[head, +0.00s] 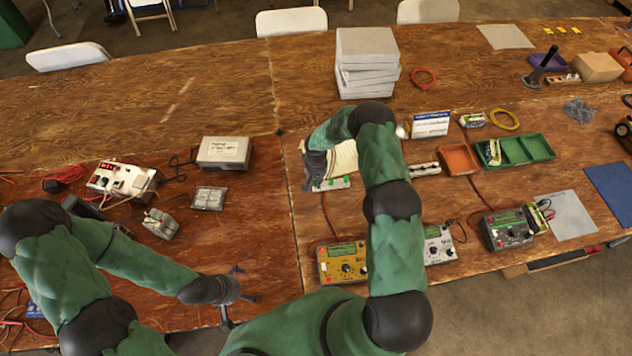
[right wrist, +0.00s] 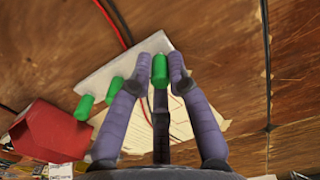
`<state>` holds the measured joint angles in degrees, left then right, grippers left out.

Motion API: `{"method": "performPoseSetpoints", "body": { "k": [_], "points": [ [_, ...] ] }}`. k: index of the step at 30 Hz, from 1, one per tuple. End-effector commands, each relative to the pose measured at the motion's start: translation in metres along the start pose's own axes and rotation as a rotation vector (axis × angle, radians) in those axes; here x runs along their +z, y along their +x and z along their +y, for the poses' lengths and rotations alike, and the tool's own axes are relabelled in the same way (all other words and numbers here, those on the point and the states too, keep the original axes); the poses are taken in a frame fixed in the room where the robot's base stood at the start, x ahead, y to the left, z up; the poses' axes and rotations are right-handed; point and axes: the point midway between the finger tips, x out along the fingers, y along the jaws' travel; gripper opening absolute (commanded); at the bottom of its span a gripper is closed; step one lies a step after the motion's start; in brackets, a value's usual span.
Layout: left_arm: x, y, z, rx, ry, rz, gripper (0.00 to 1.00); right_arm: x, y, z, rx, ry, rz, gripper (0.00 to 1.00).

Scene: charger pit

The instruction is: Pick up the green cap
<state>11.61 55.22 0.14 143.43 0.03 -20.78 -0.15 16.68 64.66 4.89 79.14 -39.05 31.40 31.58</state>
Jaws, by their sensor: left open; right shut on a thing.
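In the right wrist view, a green cap (right wrist: 160,72) is between the fingertips of my right gripper (right wrist: 160,62), which is shut on it. The cap is over the white holder (right wrist: 96,74); I cannot tell whether it touches it. Two more green caps (right wrist: 84,108) (right wrist: 115,88) are at the holder, left of the fingers. In the head view, my right gripper (head: 308,182) is beside the white holder (head: 335,184), and the held cap is not clear. My left gripper (head: 243,296) is open and empty above the front of the table.
A red box (right wrist: 52,130) is near the fingers in the right wrist view. In the head view, a yellow meter (head: 342,263) stands in front of the holder. An orange tray (head: 459,159) and a green tray (head: 527,150) are to the right. Stacked grey boxes (head: 366,60) stand behind.

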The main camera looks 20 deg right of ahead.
Motion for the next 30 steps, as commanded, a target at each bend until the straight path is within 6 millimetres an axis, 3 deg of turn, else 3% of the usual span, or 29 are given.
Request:
{"method": "performPoseSetpoints", "body": {
  "k": [8, 24, 30],
  "points": [
    [0.000, 0.002, -0.001, 0.000, 0.000, 0.000, 1.00, -0.001, -0.029, 0.000, 0.000, -0.001, 0.003, 0.08],
    [0.000, 0.002, -0.001, 0.000, 0.000, 0.000, 1.00, 0.046, -0.088, -0.021, 0.000, -0.002, 0.002, 0.08],
    [0.000, 0.005, -0.002, 0.000, 0.000, 0.000, 1.00, 0.073, -0.099, -0.032, 0.000, -0.003, 0.001, 0.08]
  ]
}}
